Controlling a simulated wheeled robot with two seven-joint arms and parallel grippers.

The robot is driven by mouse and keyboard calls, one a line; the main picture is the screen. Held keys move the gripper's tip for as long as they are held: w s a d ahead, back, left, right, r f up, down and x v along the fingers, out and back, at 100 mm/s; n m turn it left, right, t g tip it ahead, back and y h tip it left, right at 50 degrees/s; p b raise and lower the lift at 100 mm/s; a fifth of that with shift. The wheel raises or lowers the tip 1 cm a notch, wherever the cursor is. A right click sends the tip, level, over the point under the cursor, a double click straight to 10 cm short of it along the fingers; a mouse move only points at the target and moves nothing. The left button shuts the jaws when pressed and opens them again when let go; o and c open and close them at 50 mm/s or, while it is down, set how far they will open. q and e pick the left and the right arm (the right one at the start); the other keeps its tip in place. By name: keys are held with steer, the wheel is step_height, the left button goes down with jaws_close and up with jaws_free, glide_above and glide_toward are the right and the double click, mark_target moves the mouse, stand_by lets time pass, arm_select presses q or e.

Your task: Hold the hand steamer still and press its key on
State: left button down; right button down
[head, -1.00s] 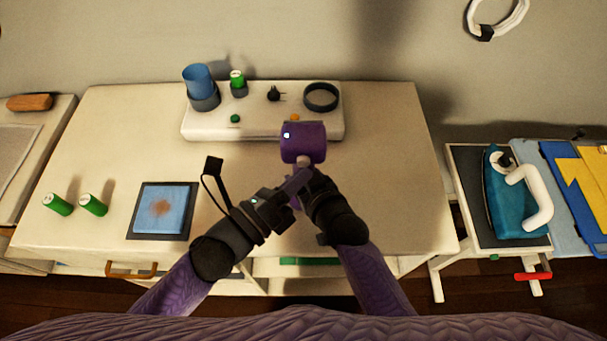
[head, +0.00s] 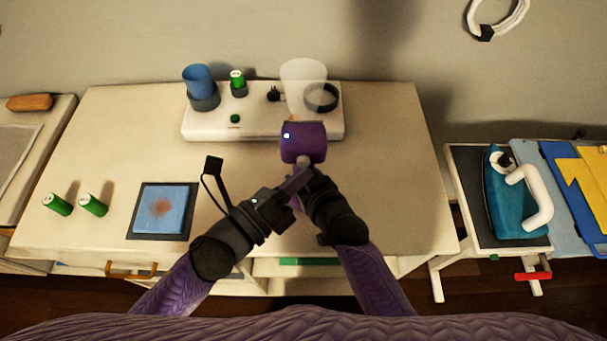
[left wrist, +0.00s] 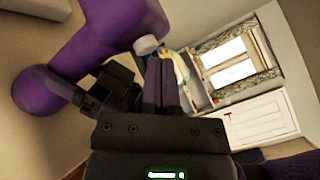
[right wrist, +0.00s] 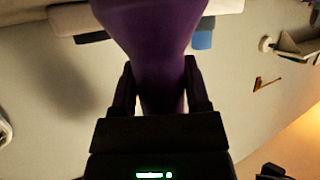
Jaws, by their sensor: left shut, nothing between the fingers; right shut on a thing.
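The purple hand steamer (head: 304,143) is held up over the middle of the table, and a pale, see-through plume (head: 303,80) rises above its head. My right gripper (head: 313,178) is shut on its handle; in the right wrist view the purple handle (right wrist: 160,70) passes between the fingers. My left gripper (head: 296,186) is shut and empty at the steamer's near side. In the left wrist view its closed fingertips (left wrist: 160,58) are at a pale round key (left wrist: 147,45) on the purple body. I cannot tell how far the key is pressed.
A white dock (head: 260,133) behind the steamer holds a blue cup (head: 198,78), a green cylinder (head: 237,78) and a dark ring. A blue stained cloth (head: 160,208) and two green cylinders lie left. A teal iron (head: 508,205) stands on the right side table.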

jaws_free()
arm_select(q)
steer(key=s, duration=0.6)
arm_select(e)
steer(key=v, duration=1.2)
